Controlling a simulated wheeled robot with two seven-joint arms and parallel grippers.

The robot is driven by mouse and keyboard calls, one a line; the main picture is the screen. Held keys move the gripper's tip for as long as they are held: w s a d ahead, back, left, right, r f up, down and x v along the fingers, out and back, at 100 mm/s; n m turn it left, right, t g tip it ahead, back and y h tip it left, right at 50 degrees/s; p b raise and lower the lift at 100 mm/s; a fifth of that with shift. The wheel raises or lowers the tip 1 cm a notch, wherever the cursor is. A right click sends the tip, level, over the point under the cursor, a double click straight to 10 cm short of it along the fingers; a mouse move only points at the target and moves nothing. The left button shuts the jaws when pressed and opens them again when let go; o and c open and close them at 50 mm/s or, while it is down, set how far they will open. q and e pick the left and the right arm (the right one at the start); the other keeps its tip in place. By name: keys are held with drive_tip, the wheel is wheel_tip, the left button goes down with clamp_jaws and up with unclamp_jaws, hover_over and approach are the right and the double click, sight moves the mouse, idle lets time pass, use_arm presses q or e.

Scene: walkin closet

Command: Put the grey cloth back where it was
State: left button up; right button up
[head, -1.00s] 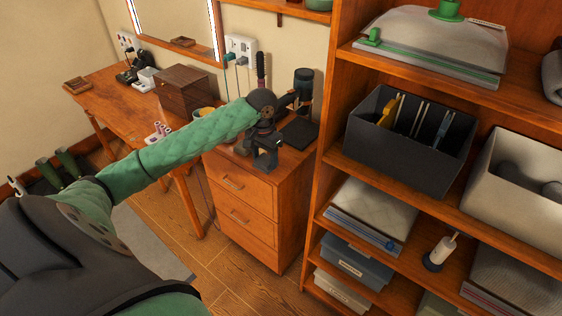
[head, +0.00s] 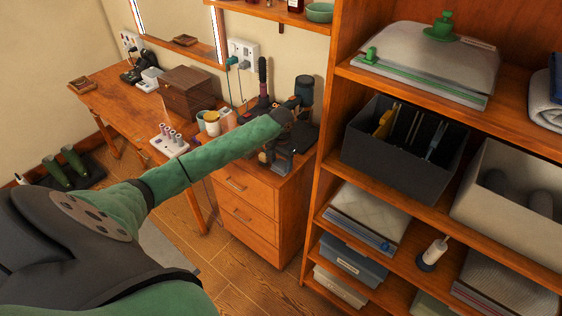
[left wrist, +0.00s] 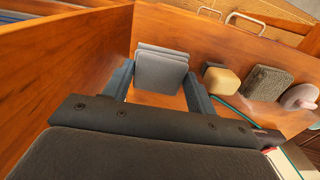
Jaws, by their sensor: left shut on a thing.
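The grey cloth (left wrist: 160,71) is a small folded grey pad in the left wrist view, with a second grey layer showing behind it. It sits between the two fingers of my left gripper (left wrist: 159,85), which is shut on it. In the head view my left gripper (head: 276,158) is over the top of the wooden drawer cabinet (head: 255,195), near its front edge. The cloth cannot be made out there, and whether it touches the wood is unclear. My right gripper is not in view.
In the left wrist view a beige sponge (left wrist: 221,83), a dark grey block (left wrist: 267,83) and a pinkish item (left wrist: 299,97) lie right of the cloth. A shelf unit (head: 322,160) stands right of the cabinet. Cups (head: 211,122) and a wooden box (head: 187,92) are left.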

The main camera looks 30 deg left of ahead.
sight(281, 164)
use_arm(q)
drive_tip(key=shift+f, duration=0.7)
drive_tip(key=o, duration=0.9)
drive_tip(key=shift+o, duration=0.2)
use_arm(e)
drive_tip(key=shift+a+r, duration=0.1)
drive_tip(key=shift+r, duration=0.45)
use_arm(q)
drive_tip(key=shift+r+b, duration=0.35)
drive_tip(key=shift+r, duration=0.15)
wheel_tip(281, 164, up, 6)
drive_tip(key=b, duration=0.3)
drive_tip(key=shift+w+r+b, duration=0.1)
drive_tip(key=shift+b, duration=0.2)
drive_tip(key=shift+r+b, duration=0.8)
drive_tip(key=shift+r, duration=1.65)
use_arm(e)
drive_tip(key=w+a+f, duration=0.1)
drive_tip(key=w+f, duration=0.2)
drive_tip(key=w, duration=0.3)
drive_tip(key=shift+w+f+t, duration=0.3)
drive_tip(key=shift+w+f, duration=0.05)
